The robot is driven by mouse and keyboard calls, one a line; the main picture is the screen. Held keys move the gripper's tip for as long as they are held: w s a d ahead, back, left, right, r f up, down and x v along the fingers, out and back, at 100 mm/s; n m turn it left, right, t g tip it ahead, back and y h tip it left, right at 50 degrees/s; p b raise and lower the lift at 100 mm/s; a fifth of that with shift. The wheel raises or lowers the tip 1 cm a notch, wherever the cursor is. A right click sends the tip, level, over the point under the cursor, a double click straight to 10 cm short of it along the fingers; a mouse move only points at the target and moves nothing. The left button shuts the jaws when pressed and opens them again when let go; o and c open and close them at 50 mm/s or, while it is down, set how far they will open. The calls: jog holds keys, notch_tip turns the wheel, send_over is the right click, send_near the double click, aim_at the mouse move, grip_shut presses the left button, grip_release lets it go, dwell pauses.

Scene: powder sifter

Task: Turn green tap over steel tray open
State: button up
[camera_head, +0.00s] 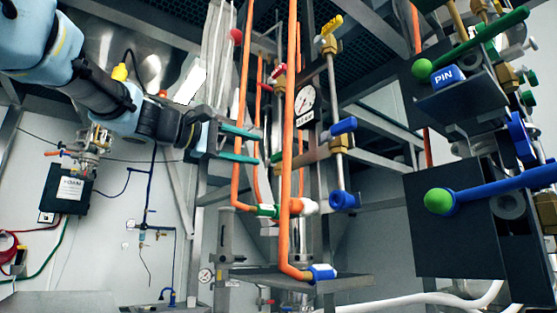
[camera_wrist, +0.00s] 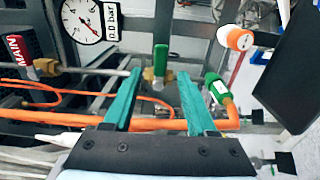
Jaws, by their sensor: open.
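In the wrist view, a green-handled tap (camera_wrist: 160,60) on a brass body sits on a metal pipe, seen between my fingers and beyond them. Its handle stands across the pipe. A second green piece (camera_wrist: 217,88) with a white label sits by the orange hose, right of the right finger; it appears to be the green piece (camera_head: 267,211) in the head view. My gripper (camera_head: 256,147), with teal fingers, is open and empty, and also shows in the wrist view (camera_wrist: 160,82). The steel tray (camera_head: 255,276) lies below it in the head view. Contact is not visible.
Orange hoses (camera_head: 287,110) run vertically close to my fingers. A pressure gauge (camera_head: 304,100) and a blue tap handle (camera_head: 342,126) are just right of the gripper. Dark panels with green-tipped levers (camera_head: 440,200) stand at the right.

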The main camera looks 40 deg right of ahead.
aim_at(277, 156)
jog(key=d+p, duration=0.2)
jog(key=d, duration=0.7)
jog(key=shift+s, duration=0.2)
grip_shut()
jog(key=shift+f, duration=0.1)
dwell(1.0)
